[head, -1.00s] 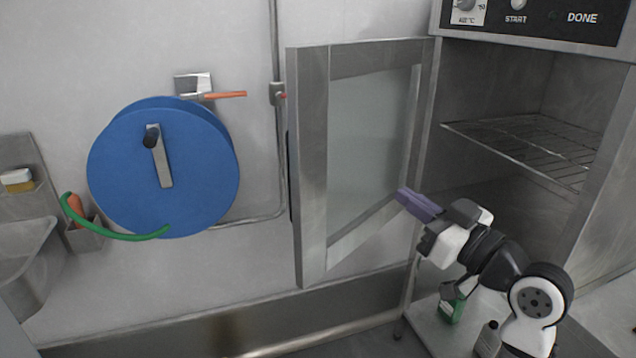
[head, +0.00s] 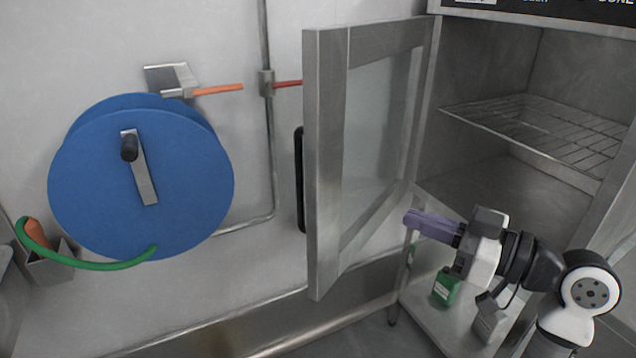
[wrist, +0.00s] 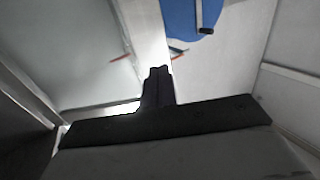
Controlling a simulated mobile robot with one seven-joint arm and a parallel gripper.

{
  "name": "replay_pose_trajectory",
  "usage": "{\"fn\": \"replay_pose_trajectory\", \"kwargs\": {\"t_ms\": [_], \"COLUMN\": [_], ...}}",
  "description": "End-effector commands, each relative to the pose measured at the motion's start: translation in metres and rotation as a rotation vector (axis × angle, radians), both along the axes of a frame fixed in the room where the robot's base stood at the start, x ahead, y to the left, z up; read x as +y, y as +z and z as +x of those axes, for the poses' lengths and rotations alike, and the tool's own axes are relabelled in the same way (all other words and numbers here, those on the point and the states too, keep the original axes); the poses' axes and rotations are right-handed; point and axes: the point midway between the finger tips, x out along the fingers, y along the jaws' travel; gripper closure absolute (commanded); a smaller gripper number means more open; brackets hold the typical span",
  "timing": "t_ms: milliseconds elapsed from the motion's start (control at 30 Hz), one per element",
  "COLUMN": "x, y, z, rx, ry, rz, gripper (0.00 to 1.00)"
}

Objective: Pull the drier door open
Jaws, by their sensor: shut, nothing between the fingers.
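The drier door (head: 330,165) is a steel frame with a glass pane, and it stands wide open on its hinge at the left side of the drier (head: 510,185). Its black handle (head: 299,180) shows on the outer face, toward the wall. My gripper (head: 412,219) has purple fingers, is shut and empty, and is just right of the door's lower part on its inner side. I cannot tell whether it touches the door. In the wrist view my dark fingers (wrist: 157,88) are together, with a pale door edge (wrist: 150,35) beyond them.
Inside the drier is a wire rack (head: 540,130). A blue hose reel (head: 140,180) with a green hose hangs on the wall to the left. A green bottle (head: 446,288) stands on the shelf below the drier. A pipe (head: 268,150) runs down the wall.

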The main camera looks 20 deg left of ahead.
Motion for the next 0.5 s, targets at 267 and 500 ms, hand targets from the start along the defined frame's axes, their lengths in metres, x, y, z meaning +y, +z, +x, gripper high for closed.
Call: {"fn": "replay_pose_trajectory", "kwargs": {"t_ms": [267, 500], "x": [0.013, 0.06], "y": [0.001, 0.003], "z": [0.002, 0.009], "rx": [0.001, 0.002], "ry": [0.002, 0.004], "rz": [-0.001, -0.001], "gripper": [1.0, 1.0]}}
